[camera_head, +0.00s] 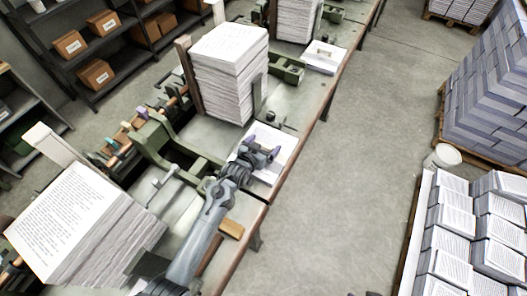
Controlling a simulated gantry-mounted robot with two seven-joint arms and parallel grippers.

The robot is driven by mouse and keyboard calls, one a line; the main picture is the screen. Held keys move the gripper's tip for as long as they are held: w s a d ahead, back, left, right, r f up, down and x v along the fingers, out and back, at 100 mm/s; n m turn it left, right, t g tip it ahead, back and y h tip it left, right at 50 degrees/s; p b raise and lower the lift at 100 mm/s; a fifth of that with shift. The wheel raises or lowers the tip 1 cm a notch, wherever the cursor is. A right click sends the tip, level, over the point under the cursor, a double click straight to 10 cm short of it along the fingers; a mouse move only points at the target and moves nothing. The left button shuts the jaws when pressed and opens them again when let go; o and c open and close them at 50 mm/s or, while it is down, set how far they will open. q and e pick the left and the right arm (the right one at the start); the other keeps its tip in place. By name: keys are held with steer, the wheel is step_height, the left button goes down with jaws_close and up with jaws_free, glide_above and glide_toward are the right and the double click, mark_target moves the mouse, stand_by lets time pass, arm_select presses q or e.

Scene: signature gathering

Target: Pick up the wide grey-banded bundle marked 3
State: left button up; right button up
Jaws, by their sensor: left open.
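My left gripper (258,153) is open and empty over the bench. It is above or beside a flat white printed sheet (279,143); I cannot tell whether it touches it. I cannot make out a number 3 on anything, so I cannot tell which bundle is the marked one. Tall stacks of printed sheets stand on the bench: one in the middle (228,75) and one at the lower left (75,225). Several smaller bundles of printed pages (452,228) lie at the lower right. My right gripper is not in view.
Green machine parts (160,140) and small handles line the bench's left side. A wooden block (232,228) lies beside my arm. A white bucket (442,156) stands near a pallet of grey stacks (492,95). Shelves with brown boxes (96,74) stand at the upper left. The aisle floor (345,170) is clear.

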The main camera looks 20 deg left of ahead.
arm_select(q)
steer(key=c, duration=1.2)
steer(key=shift+r, duration=0.1)
steer(key=shift+c, duration=0.8)
steer(key=shift+r, duration=0.15)
